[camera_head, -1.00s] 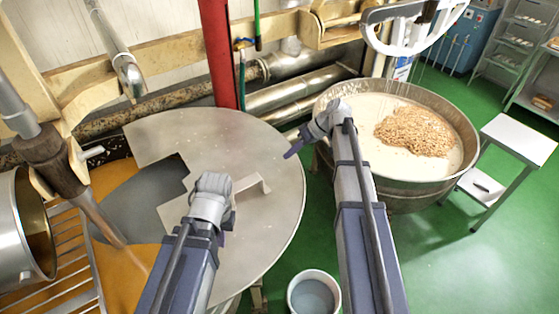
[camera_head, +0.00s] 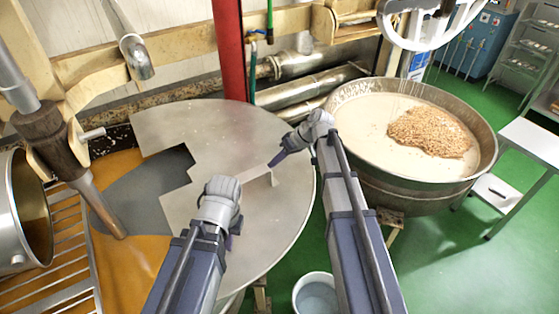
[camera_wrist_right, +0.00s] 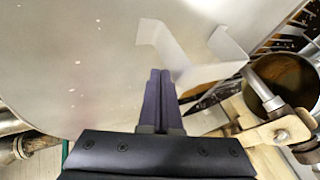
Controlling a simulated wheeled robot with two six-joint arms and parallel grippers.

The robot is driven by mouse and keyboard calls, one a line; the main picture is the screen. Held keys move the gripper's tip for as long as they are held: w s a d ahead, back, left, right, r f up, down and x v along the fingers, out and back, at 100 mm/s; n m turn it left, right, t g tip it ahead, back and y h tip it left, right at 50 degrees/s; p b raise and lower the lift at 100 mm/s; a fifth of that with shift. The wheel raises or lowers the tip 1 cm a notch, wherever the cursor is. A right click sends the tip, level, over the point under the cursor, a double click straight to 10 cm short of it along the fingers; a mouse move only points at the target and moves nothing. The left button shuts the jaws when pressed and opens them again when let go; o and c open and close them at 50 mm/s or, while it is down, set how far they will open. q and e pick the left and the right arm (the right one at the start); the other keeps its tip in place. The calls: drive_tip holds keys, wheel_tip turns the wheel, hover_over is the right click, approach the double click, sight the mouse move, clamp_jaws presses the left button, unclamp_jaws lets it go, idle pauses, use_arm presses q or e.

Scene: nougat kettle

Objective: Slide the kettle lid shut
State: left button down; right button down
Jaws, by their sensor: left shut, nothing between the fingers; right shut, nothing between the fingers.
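The kettle lid (camera_head: 240,125) is a large flat grey metal plate with a stepped notch at its left edge. It covers the right part of the kettle, leaving the orange contents (camera_head: 130,265) exposed at left. The lid handle (camera_head: 258,182), a raised pale bracket, is partly hidden by my grippers in the head view; it also shows in the right wrist view (camera_wrist_right: 168,45). My right gripper (camera_head: 274,161) is shut and empty, its tips close to the handle's far right end; contact is unclear. My left gripper (camera_head: 229,242) is shut and empty, low over the lid's near part, left of the handle.
A stirrer shaft (camera_head: 103,205) stands in the open part beside a metal grate (camera_head: 60,240) and a tilted steel pot (camera_head: 15,225). A red column (camera_head: 229,45) rises behind the lid. A round vat (camera_head: 420,185) stands right, and a bucket (camera_head: 316,295) sits on the floor.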

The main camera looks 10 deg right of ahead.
idle(0.3)
